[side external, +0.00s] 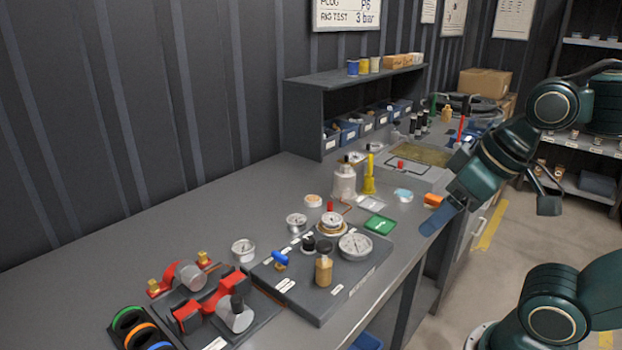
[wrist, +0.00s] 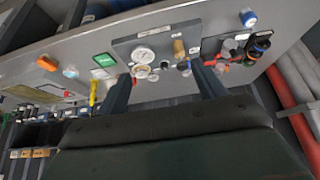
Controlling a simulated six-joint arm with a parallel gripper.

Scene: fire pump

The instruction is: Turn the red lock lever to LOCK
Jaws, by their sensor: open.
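A small upright red piece (side external: 330,207) stands at the back of the dark panel block in the side view, behind a brass-rimmed gauge. Larger red parts (side external: 200,300) sit on the fixture at front left. I cannot tell for certain which is the lock lever, and no LOCK marking is readable. My gripper (side external: 430,227) hangs in the air near the bench's front edge, right of the panel block and apart from it. In the wrist view my gripper (wrist: 162,76) shows two separated dark fingers with nothing between them.
The panel block (side external: 300,296) carries gauges, a blue-handled valve (side external: 280,258) and a brass-coloured fitting (side external: 324,270). A green tag (side external: 379,225), an orange block (side external: 433,200) and a yellow upright item (side external: 369,176) stand nearby. A shelf (side external: 305,115) with bins lines the back. The left rear bench is clear.

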